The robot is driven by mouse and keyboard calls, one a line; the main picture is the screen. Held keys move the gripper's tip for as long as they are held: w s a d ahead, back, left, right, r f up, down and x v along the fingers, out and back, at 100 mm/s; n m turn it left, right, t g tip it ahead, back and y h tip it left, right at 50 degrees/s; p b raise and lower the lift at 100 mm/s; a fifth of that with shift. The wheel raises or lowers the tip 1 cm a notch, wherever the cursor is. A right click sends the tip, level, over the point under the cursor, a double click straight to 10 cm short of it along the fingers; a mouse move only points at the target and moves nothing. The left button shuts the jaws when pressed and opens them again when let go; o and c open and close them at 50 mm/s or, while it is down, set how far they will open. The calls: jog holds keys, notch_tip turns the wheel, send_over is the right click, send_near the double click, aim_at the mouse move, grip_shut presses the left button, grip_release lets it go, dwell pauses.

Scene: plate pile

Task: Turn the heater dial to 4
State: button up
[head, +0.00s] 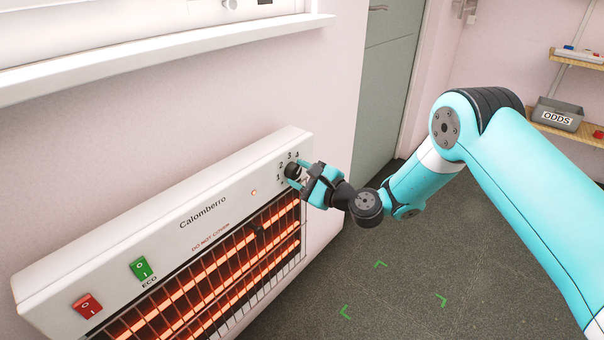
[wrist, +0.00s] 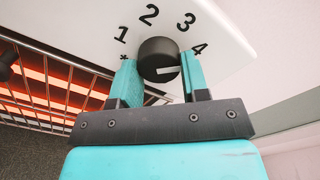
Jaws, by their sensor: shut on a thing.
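The heater (head: 170,222) is a white panel with glowing orange bars behind a wire grille, below the window sill. Its black round dial (head: 292,170) is at the panel's upper right corner, with numbers 1 to 4 around it. In the wrist view the dial (wrist: 157,54) has a white mark on its face that points right, roughly toward the 4 (wrist: 198,50). A star mark sits below the 1, partly beside the left finger. My gripper (head: 300,176) is shut on the dial, one teal finger on each side; it also shows in the wrist view (wrist: 160,80).
A red switch (head: 87,306) and a green ECO switch (head: 142,269) are on the panel's left. A small orange light (head: 253,192) is lit. A dark knob-like thing (head: 259,231) is at the grille. A grey ODDS bin (head: 557,114) stands on a shelf. Green corner marks lie on open floor.

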jog(key=shift+s+a, duration=0.1)
jog(key=shift+a, duration=0.05)
jog(key=o, duration=0.9)
jog(key=b+v, duration=1.7)
jog(key=b, duration=0.2)
jog(key=shift+s+d, duration=0.1)
jog(key=shift+d, duration=0.15)
